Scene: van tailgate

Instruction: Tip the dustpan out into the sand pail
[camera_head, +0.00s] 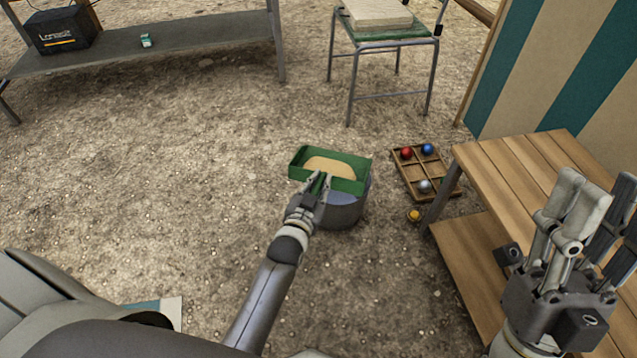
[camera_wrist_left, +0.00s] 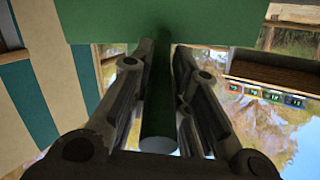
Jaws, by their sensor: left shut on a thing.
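The green dustpan (camera_head: 330,182) holds a heap of tan sand (camera_head: 330,165). It is over the grey pail (camera_head: 344,214) and hides most of its opening. The dustpan looks about level. My left gripper (camera_head: 317,186) is shut on the dustpan's handle. In the left wrist view the green handle (camera_wrist_left: 160,110) runs between the fingers, with the pan body (camera_wrist_left: 170,22) beyond. My right gripper (camera_head: 592,215) is open and empty above the wooden bench at the right. The inside of the pail is mostly hidden.
The slatted wooden bench (camera_head: 500,170) stands close at the right. A chair (camera_head: 385,45) is behind. The ground left of the pail is clear.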

